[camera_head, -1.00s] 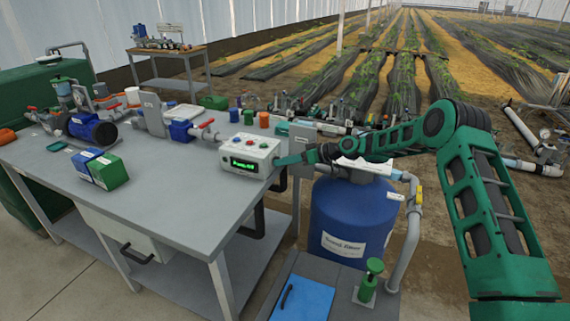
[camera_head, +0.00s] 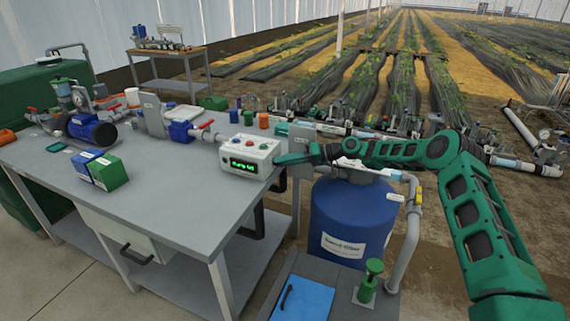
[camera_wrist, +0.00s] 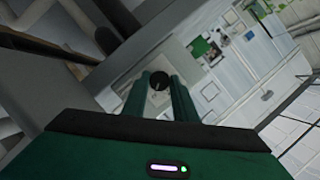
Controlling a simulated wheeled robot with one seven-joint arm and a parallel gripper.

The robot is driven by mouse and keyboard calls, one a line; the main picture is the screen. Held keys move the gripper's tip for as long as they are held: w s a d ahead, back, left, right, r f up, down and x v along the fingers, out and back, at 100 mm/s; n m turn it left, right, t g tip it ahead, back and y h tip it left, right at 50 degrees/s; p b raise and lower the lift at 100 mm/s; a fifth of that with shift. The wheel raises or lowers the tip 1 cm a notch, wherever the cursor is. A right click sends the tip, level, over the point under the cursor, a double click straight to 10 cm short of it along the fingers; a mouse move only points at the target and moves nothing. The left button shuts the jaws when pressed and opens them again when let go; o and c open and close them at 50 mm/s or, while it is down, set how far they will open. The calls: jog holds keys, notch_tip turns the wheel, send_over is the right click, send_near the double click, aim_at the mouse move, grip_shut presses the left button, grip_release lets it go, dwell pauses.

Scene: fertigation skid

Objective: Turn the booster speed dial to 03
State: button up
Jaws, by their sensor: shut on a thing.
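A white control box (camera_head: 250,157) stands near the right end of the grey bench. Its front has a lit green display (camera_head: 243,165), whose digits are too small to read surely, and coloured buttons sit on top. My gripper (camera_head: 284,160) is at the right side of the box. In the wrist view, the black round dial (camera_wrist: 159,81) sits between the tips of my two green fingers (camera_wrist: 160,90), which are shut on it. In the head view the dial is hidden by my gripper.
The grey bench (camera_head: 170,200) also holds a green and blue carton (camera_head: 108,172), a blue pump (camera_head: 90,128) and small coloured cups (camera_head: 263,120). A blue tank (camera_head: 350,220) with grey pipes stands below my arm.

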jog(key=shift+w+d, duration=0.2)
jog(key=shift+w, duration=0.05)
jog(key=o, duration=1)
jog(key=shift+f, duration=0.1)
jog(key=shift+o, duration=0.2)
jog(key=shift+s, duration=0.1)
jog(key=v, duration=1)
jog(key=shift+d, duration=0.35)
